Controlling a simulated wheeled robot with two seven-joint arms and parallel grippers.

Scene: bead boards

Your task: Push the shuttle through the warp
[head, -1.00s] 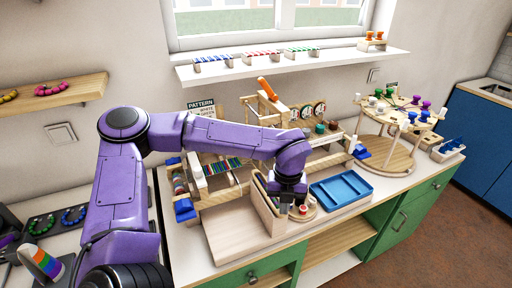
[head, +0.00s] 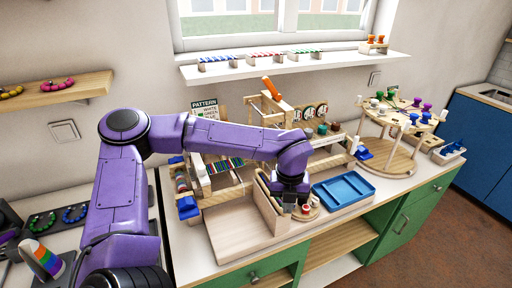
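The wooden loom (head: 203,185) stands on the counter against the wall, with a band of coloured warp threads (head: 226,165) partly behind my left arm. My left gripper (head: 289,206) points down at the open-topped wooden holder (head: 268,212) in front of the loom, beside a round wooden disc with small red and white spools (head: 306,209). Its fingertips are small and partly hidden, so I cannot tell whether they are open or hold something. I cannot make out the shuttle. My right gripper is out of view.
A blue tray (head: 343,190) lies right of the disc. A round wooden stand with coloured pegs (head: 388,155) is farther right. A flat wooden board (head: 238,232) lies at the front. A wall shelf (head: 290,66) hangs above. An orange-handled part (head: 271,88) rises behind my arm.

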